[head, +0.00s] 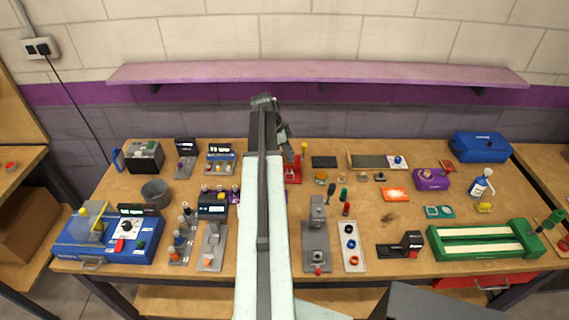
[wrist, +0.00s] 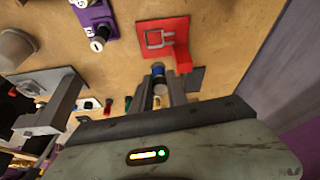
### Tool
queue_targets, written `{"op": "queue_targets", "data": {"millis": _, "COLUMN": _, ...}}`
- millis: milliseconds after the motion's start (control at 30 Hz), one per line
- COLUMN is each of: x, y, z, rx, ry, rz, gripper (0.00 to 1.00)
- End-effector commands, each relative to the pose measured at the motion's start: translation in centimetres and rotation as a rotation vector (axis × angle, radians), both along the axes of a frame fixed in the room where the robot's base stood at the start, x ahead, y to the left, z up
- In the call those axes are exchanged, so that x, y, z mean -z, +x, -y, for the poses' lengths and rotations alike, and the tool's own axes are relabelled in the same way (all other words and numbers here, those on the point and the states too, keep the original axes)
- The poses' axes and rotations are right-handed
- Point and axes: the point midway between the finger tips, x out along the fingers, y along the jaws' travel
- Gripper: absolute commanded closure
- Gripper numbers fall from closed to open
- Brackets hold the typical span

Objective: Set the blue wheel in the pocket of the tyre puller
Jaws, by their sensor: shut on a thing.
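My gripper (wrist: 158,84) is shut on a small blue piece (wrist: 158,70), which looks like the blue wheel. It sits between the two grey fingers, with a yellow part below it. In the wrist view the held piece is just below a red fixture (wrist: 180,28) with a grey square frame on it. This fixture may be the tyre puller; no label shows. The piece looks apart from the frame. In the head view the red fixture (head: 293,171) is partly hidden by my arm, and my gripper's fingertips are not clear there.
A grey press (head: 316,243) and a pale tray (head: 354,268) with coloured rings stand nearer the front. A purple device (wrist: 88,12) is left of the fixture in the wrist view.

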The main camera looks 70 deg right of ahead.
Motion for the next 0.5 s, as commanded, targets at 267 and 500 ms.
{"op": "queue_targets", "data": {"millis": 267, "x": 1.8, "y": 0.3, "z": -0.1, "rx": -0.004, "ry": 0.0, "rz": 0.0, "gripper": 1.0}}
{"op": "queue_targets", "data": {"millis": 500, "x": 2.5, "y": 0.4, "z": -0.2, "rx": -0.005, "ry": 0.0, "rz": 0.0, "gripper": 1.0}}
